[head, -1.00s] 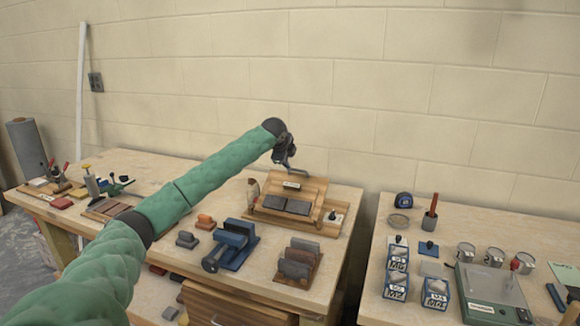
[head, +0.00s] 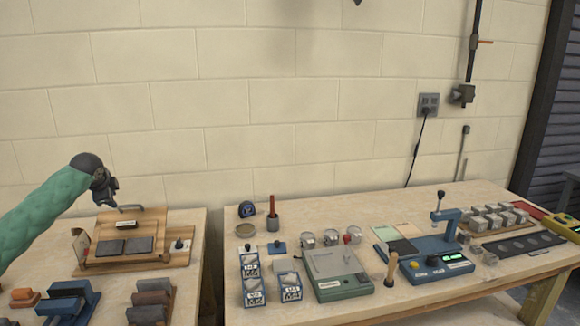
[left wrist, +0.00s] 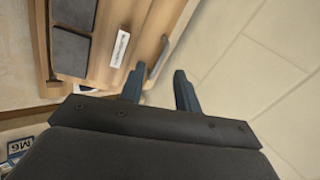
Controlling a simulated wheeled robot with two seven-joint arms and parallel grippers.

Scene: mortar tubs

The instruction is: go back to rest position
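My left arm, in a green sleeve, comes in from the left in the head view. Its gripper (head: 112,193) hangs over the back of a wooden board (head: 176,262) on the left bench. In the left wrist view the two dark blue fingers (left wrist: 160,88) stand apart with nothing between them. A metal handle (left wrist: 158,56) on the wooden board shows just beyond the left finger; I cannot tell whether they touch. Two dark grey slabs (head: 125,246) lie on the board. My right gripper shows in neither view.
The right bench (head: 400,297) holds blue-and-white boxes (head: 253,284), a green scale (head: 335,275), a blue press (head: 437,262) and a tray of grey cubes (head: 493,218). A blue vise (head: 68,298) stands on the left bench. A gap parts the benches. The wall is close behind.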

